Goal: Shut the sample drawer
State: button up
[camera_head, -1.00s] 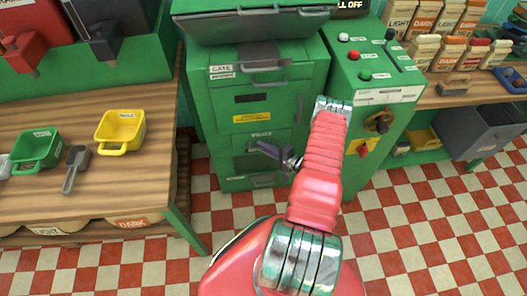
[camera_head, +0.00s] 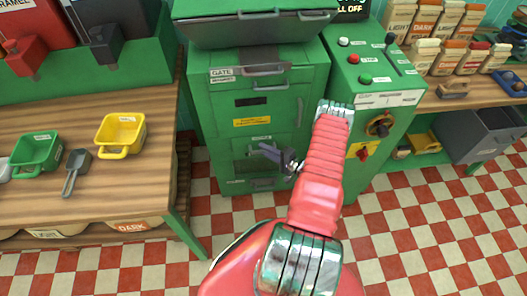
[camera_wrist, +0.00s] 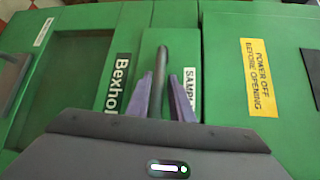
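The sample drawer (camera_wrist: 183,65) is a narrow green front with a partly hidden white "SAMPL…" label in the wrist view. In the head view its small label (camera_head: 261,138) shows on the green machine (camera_head: 258,95), just above my gripper (camera_head: 287,157). A dark bar handle (camera_wrist: 160,65) stands out from the drawer front. My gripper's two purple fingers (camera_wrist: 162,98) are apart, one on each side of the handle, with gaps visible. I cannot tell how far the drawer stands out.
The gate handle (camera_head: 265,71) and a yellow warning label (camera_head: 252,122) are above the drawer. A control panel (camera_head: 372,75) with buttons and a knob stands to the right. A wooden table (camera_head: 95,180) with scoops is at left. The checkered floor (camera_head: 440,220) is clear.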

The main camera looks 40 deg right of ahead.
jog(key=v, duration=1.3)
jog(key=shift+f, duration=0.2)
jog(key=shift+s+a, duration=0.1)
jog(key=shift+s, duration=0.05)
